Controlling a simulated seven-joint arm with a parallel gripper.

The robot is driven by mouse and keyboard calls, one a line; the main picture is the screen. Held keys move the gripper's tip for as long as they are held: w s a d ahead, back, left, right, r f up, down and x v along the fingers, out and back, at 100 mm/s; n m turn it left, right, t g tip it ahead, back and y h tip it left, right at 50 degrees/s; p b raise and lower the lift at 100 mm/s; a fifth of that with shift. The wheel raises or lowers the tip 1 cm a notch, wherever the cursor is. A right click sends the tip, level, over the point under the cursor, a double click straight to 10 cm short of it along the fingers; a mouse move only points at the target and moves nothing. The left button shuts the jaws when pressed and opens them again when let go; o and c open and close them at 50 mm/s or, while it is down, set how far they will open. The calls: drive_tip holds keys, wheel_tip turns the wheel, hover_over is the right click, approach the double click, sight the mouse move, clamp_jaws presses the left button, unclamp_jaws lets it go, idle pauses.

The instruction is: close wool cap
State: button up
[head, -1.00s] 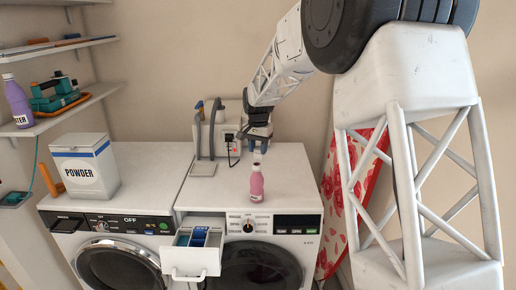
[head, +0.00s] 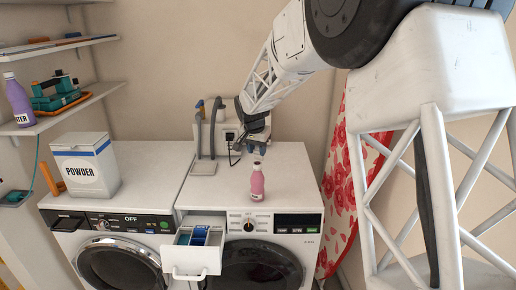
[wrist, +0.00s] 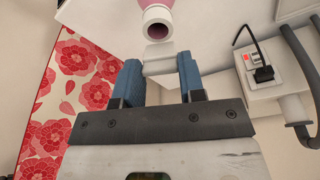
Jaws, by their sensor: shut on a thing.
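The pink wool bottle (head: 257,184) stands upright on top of the right washing machine. In the wrist view its neck (wrist: 157,27) shows a dark open mouth. My gripper (wrist: 160,66) has its blue fingers shut on a white cap (wrist: 160,60), which is just apart from the bottle mouth in that view. In the head view my gripper (head: 254,148) is above and behind the bottle. The cap cannot be made out there.
The right washer (head: 286,160) has its detergent drawer (head: 192,260) pulled out. A powder box (head: 86,168) stands on the left machine. A grey box with hoses (head: 216,135) is behind my gripper. A floral ironing board (head: 343,200) is at right.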

drive_tip(key=shift+s+a+f+t+h, duration=0.2)
drive_tip(key=shift+s+t+h, duration=0.15)
drive_tip(key=shift+t, duration=0.35)
drive_tip(key=shift+s+a+f+t+h, duration=0.1)
drive_tip(key=shift+s+f+t+h, duration=0.2)
drive_tip(key=shift+t, duration=0.4)
drive_tip(key=shift+s+a+f+t+h, duration=0.15)
drive_tip(key=shift+s+f+t+h, duration=0.4)
drive_tip(key=shift+t, duration=1)
drive_tip(key=shift+s+a+f+t+h, duration=0.2)
drive_tip(key=shift+f+t+h, duration=0.6)
drive_tip(key=shift+t, duration=0.7)
drive_tip(key=shift+s+a+f+t+h, duration=0.1)
drive_tip(key=shift+s+f+t+h, duration=0.55)
drive_tip(key=shift+t, duration=0.9)
drive_tip(key=shift+w+f, duration=0.15)
drive_tip(key=shift+w, duration=0.05)
drive_tip(key=o, duration=1)
drive_tip(key=shift+c, duration=0.2)
drive_tip(key=v, duration=0.7)
drive_tip(key=shift+s, duration=0.4)
